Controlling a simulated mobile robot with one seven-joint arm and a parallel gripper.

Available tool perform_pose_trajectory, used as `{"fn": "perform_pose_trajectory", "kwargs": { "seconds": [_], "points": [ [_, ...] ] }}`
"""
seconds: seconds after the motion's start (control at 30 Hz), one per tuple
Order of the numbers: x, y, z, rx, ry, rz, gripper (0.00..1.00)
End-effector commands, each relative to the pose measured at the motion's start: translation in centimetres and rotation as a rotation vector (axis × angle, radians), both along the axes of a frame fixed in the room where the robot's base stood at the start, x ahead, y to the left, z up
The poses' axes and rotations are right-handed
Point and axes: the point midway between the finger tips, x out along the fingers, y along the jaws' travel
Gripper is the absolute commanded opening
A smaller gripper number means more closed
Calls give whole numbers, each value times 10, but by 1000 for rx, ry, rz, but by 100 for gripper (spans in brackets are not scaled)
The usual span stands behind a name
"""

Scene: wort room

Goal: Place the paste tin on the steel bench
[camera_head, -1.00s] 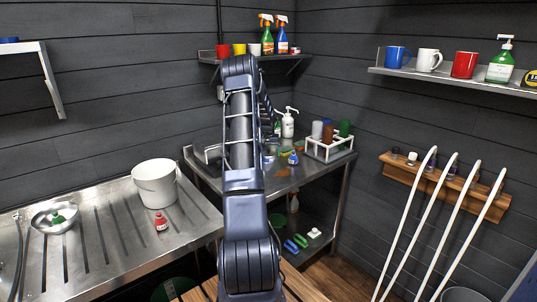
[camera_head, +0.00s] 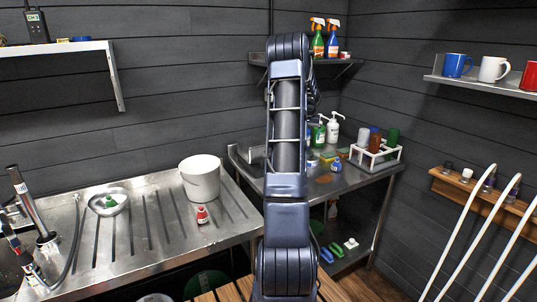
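I cannot make out the paste tin for certain. The steel bench (camera_head: 358,183) stands in the back corner, right of my arm, with a lower shelf. On its top are a white rack (camera_head: 374,158) with bottles, white and green pump bottles, a small blue bottle (camera_head: 336,164) and a few small items near my arm. My arm rises through the middle of the view and covers the bench's left part. My gripper is not visible; the end of the arm is hidden behind its own links.
A steel drainboard (camera_head: 150,235) at left holds a white bucket (camera_head: 200,178), a small red bottle (camera_head: 202,215) and a bowl (camera_head: 107,201). A shelf with mugs (camera_head: 494,68) is at upper right. White curved pipes (camera_head: 465,235) stand at lower right.

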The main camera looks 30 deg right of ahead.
Motion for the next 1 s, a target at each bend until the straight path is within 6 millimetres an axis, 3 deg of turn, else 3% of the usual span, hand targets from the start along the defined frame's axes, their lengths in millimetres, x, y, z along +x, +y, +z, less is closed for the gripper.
{"fn": "perform_pose_trajectory", "kwargs": {
  "seconds": [0.03,0.2,0.5,0.8,1.0],
  "points": [
    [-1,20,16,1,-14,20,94],
    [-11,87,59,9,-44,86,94],
    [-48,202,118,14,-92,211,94],
    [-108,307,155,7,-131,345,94],
    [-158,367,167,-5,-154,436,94]
  ]
}}
